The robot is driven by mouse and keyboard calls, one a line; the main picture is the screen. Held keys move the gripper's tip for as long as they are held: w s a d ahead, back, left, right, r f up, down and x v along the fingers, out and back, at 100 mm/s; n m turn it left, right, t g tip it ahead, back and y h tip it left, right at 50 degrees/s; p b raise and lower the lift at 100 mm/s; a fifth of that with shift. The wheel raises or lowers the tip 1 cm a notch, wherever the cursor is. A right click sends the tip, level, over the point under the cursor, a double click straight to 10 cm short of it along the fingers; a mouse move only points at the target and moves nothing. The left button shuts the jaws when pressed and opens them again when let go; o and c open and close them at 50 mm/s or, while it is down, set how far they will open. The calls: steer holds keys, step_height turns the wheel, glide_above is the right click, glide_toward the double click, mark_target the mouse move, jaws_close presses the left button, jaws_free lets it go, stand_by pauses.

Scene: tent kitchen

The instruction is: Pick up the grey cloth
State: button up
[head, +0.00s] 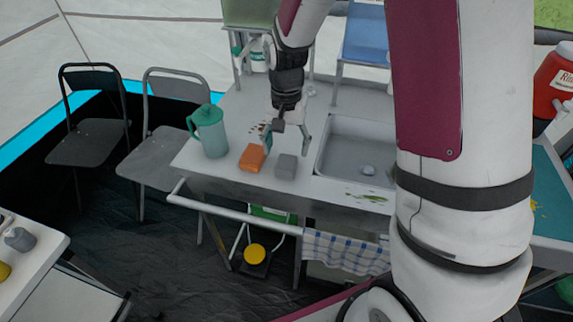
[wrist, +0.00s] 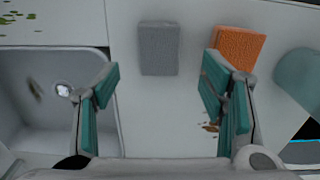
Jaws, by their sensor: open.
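The grey cloth (head: 286,166) is a small block-like rectangle lying on the counter (head: 230,178) near its front edge, left of the sink. In the wrist view, the grey cloth (wrist: 159,48) lies beyond the fingertips, lined up with the gap between them and fully visible. My gripper (head: 286,140) is above the counter, just behind the cloth in the head view. In the wrist view my gripper (wrist: 159,80) is open, with teal finger pads wide apart and nothing between them.
An orange sponge (head: 252,157) lies close beside the cloth, and it also shows in the wrist view (wrist: 239,45). A teal pitcher (head: 211,132) stands further left. The sink (head: 352,149) is to the right. A checked towel (head: 345,252) hangs on the front rail.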

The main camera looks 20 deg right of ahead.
mark_target(287, 161)
steer(key=shift+s+f, duration=0.15)
steer(key=shift+f, duration=2.75)
steer(key=shift+c, duration=0.6)
steer(key=c, duration=0.9)
